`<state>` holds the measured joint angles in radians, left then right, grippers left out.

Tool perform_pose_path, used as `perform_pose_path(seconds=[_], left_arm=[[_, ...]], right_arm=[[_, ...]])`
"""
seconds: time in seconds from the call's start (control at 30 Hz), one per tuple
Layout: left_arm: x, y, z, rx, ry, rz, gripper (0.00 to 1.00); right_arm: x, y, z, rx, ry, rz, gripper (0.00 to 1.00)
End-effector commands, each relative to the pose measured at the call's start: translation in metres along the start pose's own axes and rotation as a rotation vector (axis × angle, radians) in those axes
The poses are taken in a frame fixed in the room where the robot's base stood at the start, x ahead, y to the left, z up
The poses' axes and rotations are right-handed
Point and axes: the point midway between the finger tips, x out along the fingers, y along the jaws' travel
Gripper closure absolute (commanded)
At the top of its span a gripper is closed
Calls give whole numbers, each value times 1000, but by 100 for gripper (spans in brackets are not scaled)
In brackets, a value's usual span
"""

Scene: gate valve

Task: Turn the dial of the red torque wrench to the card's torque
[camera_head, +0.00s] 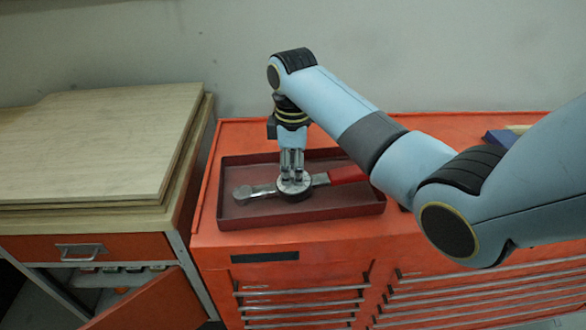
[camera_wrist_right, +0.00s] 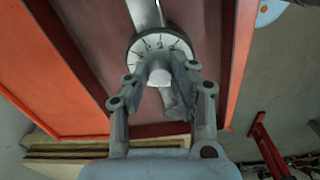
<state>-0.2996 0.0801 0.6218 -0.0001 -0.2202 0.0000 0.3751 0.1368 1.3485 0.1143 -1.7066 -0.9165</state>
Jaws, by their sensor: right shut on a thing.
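The torque wrench (camera_head: 258,191) lies in a dark red tray (camera_head: 300,217) on the orange cabinet. Its grey head points left and its red handle (camera_head: 348,174) points right. A round dial (camera_head: 295,191) sits at its middle. In the right wrist view the dial (camera_wrist_right: 150,43) has a pale face with dark marks, too small to read surely. My right gripper (camera_head: 292,176) points down onto the dial. In the wrist view its fingers (camera_wrist_right: 160,78) are closed on the dial's pale central knob, partly hiding the face. My left gripper is not in view. I cannot make out a card.
The orange tool cabinet (camera_head: 300,242) has several drawers with long handles. Stacked wooden boards (camera_head: 90,145) stand on a bench to the left, above an open door. A blue object (camera_head: 500,137) lies at the back right. My right arm covers the cabinet's right part.

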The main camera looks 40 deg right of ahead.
Motion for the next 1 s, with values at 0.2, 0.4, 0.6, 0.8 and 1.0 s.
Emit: perform_pose_path(seconds=[0.2,0.4,0.6,0.8,1.0], left_arm=[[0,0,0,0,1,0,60],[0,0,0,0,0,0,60],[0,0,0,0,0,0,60],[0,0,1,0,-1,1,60],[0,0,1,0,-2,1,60]], right_arm=[[0,-1,0,98,-1,11,100],[0,-1,0,256,0,31,100],[0,-1,0,436,0,53,100],[0,-1,-1,597,0,71,100],[0,-2,-1,720,1,85,100]])
